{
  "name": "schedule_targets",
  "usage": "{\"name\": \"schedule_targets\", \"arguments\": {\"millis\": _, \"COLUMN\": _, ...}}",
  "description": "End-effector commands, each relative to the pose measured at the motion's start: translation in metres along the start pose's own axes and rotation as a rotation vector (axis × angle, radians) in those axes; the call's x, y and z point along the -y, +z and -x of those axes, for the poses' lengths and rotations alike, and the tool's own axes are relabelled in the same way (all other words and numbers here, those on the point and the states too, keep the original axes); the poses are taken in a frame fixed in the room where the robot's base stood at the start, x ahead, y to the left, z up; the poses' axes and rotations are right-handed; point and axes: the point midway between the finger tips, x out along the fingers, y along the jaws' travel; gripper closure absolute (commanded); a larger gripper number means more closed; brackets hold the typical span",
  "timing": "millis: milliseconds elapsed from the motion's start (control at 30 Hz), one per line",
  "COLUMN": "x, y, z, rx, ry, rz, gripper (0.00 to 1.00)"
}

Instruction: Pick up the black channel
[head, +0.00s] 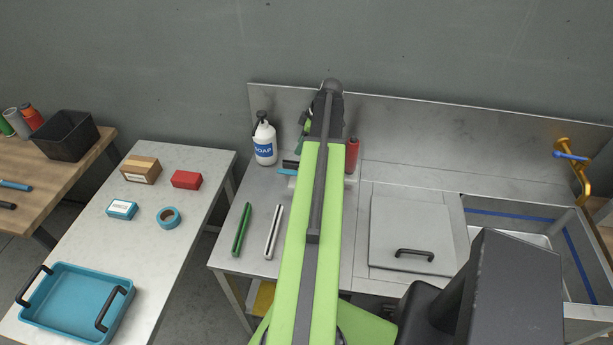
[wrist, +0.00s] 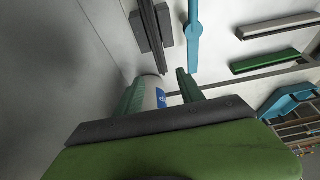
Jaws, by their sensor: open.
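The black channel (wrist: 151,38) shows in the wrist view as a long dark bar at the top, just beyond my fingers and apart from them. It crosses a grey block (wrist: 137,29). In the head view a short black end (head: 290,163) shows left of my arm, which hides the rest. My gripper (wrist: 166,77) is open, with one green finger on each side. Part of a white bottle with a blue label shows between the fingers in the wrist view, and no channel is between them.
A blue tool (wrist: 193,38) lies beside the black channel. A green channel (head: 242,230) and a silver channel (head: 273,231) lie on the steel bench. A soap bottle (head: 264,143) and a red bottle (head: 352,155) stand near the back wall. A lidded panel (head: 411,230) is at right.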

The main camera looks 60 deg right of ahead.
Motion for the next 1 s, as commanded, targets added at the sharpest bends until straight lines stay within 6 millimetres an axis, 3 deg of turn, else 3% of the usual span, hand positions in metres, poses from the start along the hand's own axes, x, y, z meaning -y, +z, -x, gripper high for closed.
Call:
{"name": "schedule_targets", "arguments": {"millis": 33, "x": 0.000, "y": 0.004, "z": -0.022, "rx": 0.000, "ry": 0.000, "rz": 0.001, "gripper": 0.55}}
{"name": "schedule_targets", "arguments": {"millis": 200, "x": 0.000, "y": 0.002, "z": -0.052, "rx": 0.000, "ry": 0.000, "rz": 0.000, "gripper": 0.55}}
{"name": "schedule_targets", "arguments": {"millis": 467, "x": 0.001, "y": 0.000, "z": -0.058, "rx": 0.000, "ry": 0.000, "rz": 0.001, "gripper": 0.55}}
{"name": "schedule_targets", "arguments": {"millis": 733, "x": 0.003, "y": 0.003, "z": -0.103, "rx": 0.000, "ry": 0.000, "rz": 0.001, "gripper": 0.55}}
{"name": "schedule_targets", "arguments": {"millis": 1000, "x": 0.003, "y": 0.000, "z": -0.102, "rx": 0.000, "ry": 0.000, "rz": 0.001, "gripper": 0.56}}
